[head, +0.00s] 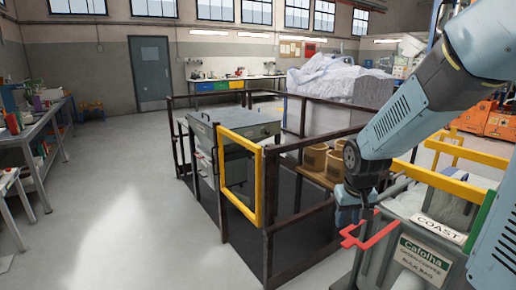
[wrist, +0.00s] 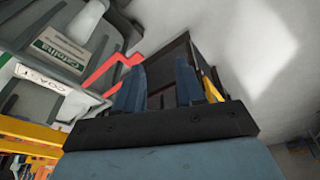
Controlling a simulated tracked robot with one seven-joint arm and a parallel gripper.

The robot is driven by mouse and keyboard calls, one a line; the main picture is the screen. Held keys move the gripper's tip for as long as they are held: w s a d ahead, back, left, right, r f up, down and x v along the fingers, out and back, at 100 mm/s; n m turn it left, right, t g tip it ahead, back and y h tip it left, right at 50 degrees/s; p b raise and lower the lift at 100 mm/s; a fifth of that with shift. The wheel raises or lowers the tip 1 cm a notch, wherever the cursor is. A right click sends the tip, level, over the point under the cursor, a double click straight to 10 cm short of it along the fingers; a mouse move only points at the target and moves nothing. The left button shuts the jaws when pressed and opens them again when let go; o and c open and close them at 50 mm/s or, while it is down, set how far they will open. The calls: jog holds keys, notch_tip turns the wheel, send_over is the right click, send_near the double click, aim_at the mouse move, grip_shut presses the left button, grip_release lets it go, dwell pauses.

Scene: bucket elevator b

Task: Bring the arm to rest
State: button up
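My blue-grey arm (head: 405,110) comes in from the upper right of the head view and bends down. My gripper (head: 348,218) hangs low beside the grey bin (head: 415,235) with the "Catolha" label. In the wrist view my gripper (wrist: 158,88) shows two blue fingers standing apart, with nothing visible between them. A red bent bar (head: 370,233) is close to my gripper in the head view. The red bar (wrist: 112,72) also shows just left of the fingers in the wrist view. I cannot tell whether they touch.
A dark railing with a yellow gate (head: 240,178) encloses a grey machine (head: 235,130) ahead. Tan buckets (head: 315,158) stand on a wooden surface near my arm. Yellow rails (head: 450,185) run above the bin. A workbench (head: 35,130) is at left. The floor (head: 110,200) between is clear.

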jog(key=s+r+t, duration=0.2)
jog(key=s+r, duration=1.4)
jog(key=shift+a+m+t, duration=0.4)
dwell(0.5)
